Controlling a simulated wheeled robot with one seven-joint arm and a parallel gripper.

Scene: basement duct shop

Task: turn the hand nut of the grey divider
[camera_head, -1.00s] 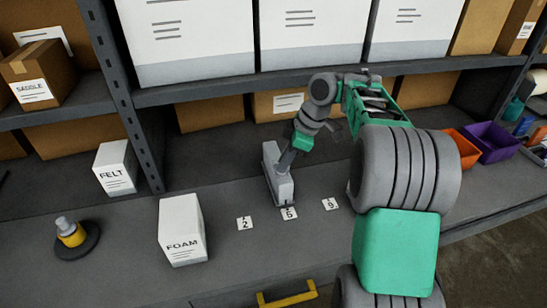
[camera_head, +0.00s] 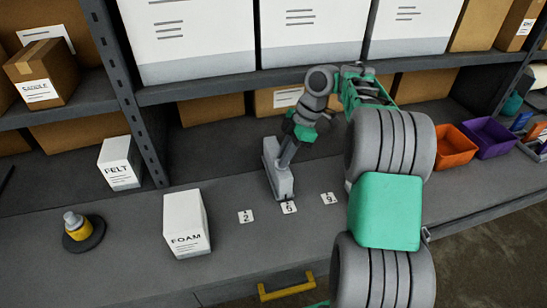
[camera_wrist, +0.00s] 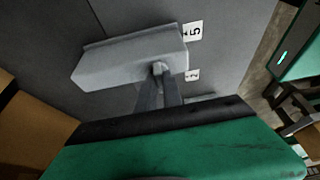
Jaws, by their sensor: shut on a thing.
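The grey divider (camera_head: 280,182) is a long, low grey block standing on the bench behind the card marked 5. It also shows in the wrist view (camera_wrist: 115,60). Its hand nut (camera_wrist: 158,68) is a small grey knob at the divider's end, partly hidden by my fingers. My gripper (camera_head: 284,160) reaches down to the divider from above. In the wrist view, the two fingertips of my gripper (camera_wrist: 158,82) are closed in on the nut, one on each side.
Number cards, the 2 (camera_head: 246,217) and the 9 (camera_head: 329,199), lie beside the 5. A FOAM box (camera_head: 185,225) and a FELT box (camera_head: 119,163) stand left. A yellow-and-grey item (camera_head: 77,228) sits far left. Orange (camera_head: 455,147) and purple (camera_head: 492,138) bins are right. A shelf overhangs.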

